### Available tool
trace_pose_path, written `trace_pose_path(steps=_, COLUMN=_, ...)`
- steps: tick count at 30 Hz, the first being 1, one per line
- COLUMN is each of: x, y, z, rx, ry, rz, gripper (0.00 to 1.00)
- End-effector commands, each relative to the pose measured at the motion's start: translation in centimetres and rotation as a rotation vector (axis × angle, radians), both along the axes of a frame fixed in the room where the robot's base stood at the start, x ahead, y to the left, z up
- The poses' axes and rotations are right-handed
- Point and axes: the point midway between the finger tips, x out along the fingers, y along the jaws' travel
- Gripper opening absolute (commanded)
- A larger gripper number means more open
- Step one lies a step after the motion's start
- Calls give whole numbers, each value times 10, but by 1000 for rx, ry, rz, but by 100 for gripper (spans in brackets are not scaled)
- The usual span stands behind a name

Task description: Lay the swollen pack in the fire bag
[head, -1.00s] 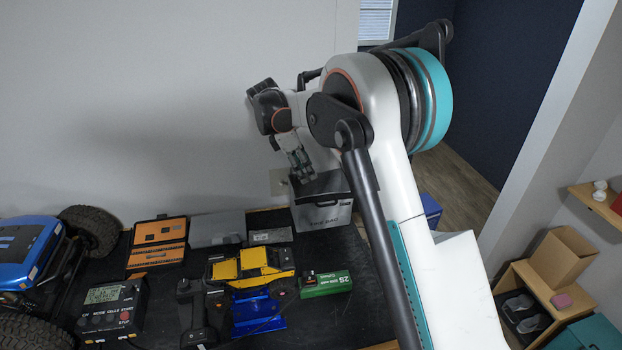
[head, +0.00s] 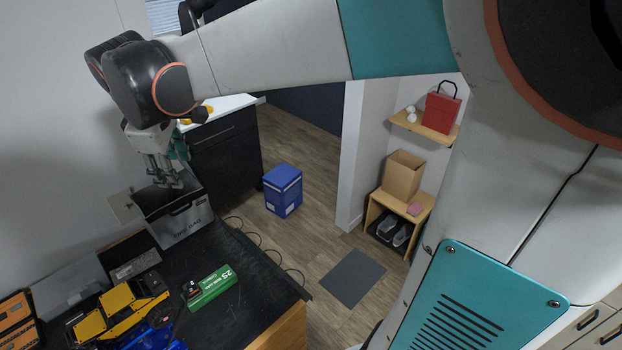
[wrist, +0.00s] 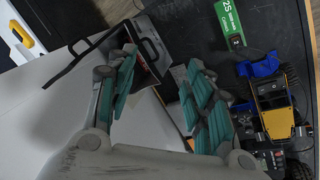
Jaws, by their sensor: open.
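The fire bag (head: 182,222) is a grey box-shaped bag with dark lettering, standing at the desk's back corner with its top open. It also shows in the wrist view (wrist: 150,48), partly behind my fingers. My gripper (head: 168,182) is open, with its fingertips just over the bag's mouth; the wrist view shows its teal-padded fingers (wrist: 163,72) spread apart. A green pack (head: 212,288) marked 2S lies on the desk to the right of the yellow crawler, apart from my gripper. Whether it is swollen I cannot tell. The inside of the bag is mostly hidden.
The yellow crawler (head: 118,315) sits on a blue stand in front of the bag. A flat grey case (head: 70,285) and an orange organiser (head: 15,320) lie to the left. Bare black desk (head: 262,285) is right of the pack. A blue box (head: 283,190) stands on the floor.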

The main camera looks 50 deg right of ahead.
Motion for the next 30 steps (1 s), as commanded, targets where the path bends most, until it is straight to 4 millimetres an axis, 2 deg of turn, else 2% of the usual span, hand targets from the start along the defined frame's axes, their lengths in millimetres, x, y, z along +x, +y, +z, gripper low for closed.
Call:
trace_pose_path(steps=1, x=-19, y=-2, z=2, rx=24, ry=-24, rz=-38, gripper=47)
trace_pose_path(steps=8, x=-81, y=-6, z=1, rx=154, ry=-137, rz=-232, gripper=47)
trace_pose_path(steps=18, x=-163, y=-7, z=-26, rx=368, ry=-286, rz=-515, gripper=47)
trace_pose_path(steps=24, x=-191, y=-6, z=-44, rx=462, ry=-341, rz=-629, gripper=47)
trace_pose_path(steps=30, x=-198, y=-5, z=-50, rx=495, ry=-358, rz=-668, gripper=47)
